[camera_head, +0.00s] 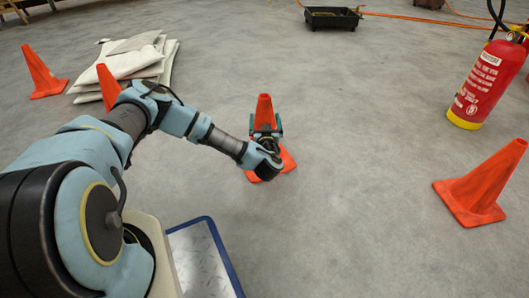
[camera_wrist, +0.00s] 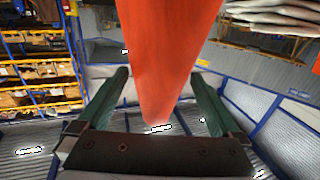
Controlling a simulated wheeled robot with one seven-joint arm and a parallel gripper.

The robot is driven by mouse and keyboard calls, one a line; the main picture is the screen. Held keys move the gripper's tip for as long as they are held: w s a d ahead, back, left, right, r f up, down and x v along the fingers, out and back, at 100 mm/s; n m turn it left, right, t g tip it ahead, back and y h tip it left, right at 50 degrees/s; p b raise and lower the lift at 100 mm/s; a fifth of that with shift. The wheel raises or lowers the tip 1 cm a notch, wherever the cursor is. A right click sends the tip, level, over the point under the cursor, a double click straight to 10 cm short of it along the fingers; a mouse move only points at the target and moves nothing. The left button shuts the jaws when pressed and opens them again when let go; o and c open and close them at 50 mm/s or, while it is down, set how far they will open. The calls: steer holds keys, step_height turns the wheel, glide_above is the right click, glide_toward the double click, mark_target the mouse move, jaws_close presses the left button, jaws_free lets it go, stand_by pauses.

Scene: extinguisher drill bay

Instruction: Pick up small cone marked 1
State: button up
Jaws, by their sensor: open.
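An orange cone (camera_head: 264,106) stands upright on the floor near the middle of the head view. My gripper (camera_head: 265,124) is at this cone, with its open fingers on either side of the cone's body and part of the base hidden behind my wrist. In the wrist view the cone (camera_wrist: 165,60) fills the space between the two green fingers of my gripper (camera_wrist: 162,80), with no clear contact on either side. No number is readable on any cone, so I cannot tell which is marked 1.
Other orange cones stand at the left (camera_head: 42,74), behind my arm (camera_head: 108,84) and at the right (camera_head: 482,186). A red extinguisher (camera_head: 486,82) stands at the right. White sheets (camera_head: 130,58) lie stacked at the left, and a black tray (camera_head: 332,20) sits at the back. Floor between is clear.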

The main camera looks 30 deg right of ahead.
steer(key=b+x, duration=0.2)
steer(key=x, duration=0.4)
steer(key=shift+b, duration=0.3)
steer(key=shift+s, duration=0.1)
jaws_close()
stand_by(0.4)
